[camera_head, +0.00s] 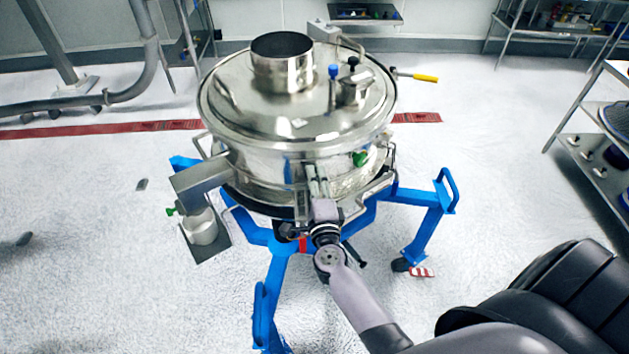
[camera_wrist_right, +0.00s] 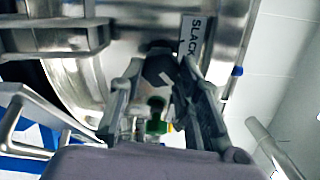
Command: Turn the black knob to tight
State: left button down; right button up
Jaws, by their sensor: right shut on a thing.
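The black knob (camera_wrist_right: 158,73) is on the side of the steel sifter (camera_head: 240,105). It shows in the right wrist view between my right gripper's fingers, with a light mark on its dark face. My right gripper (camera_head: 317,178) is shut on the knob at the sifter's front side. In the head view the gripper hides the knob. A label reading "SLACK" (camera_wrist_right: 192,36) sits just above and right of the knob in the wrist view. A "tight" label is not visible. My left gripper is not in view.
The sifter stands on a blue frame (camera_head: 273,285) with legs spreading around my right arm. A rectangular steel outlet (camera_head: 200,182) juts out at left above a container (camera_head: 201,228). A yellow-handled lever (camera_head: 424,78) sticks out at right. Shelves (camera_head: 590,150) stand at far right. The floor at left is mostly clear.

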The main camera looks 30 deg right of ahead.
jog(key=o, duration=1.1)
jog(key=shift+o, duration=0.2)
jog(key=v, duration=1.2)
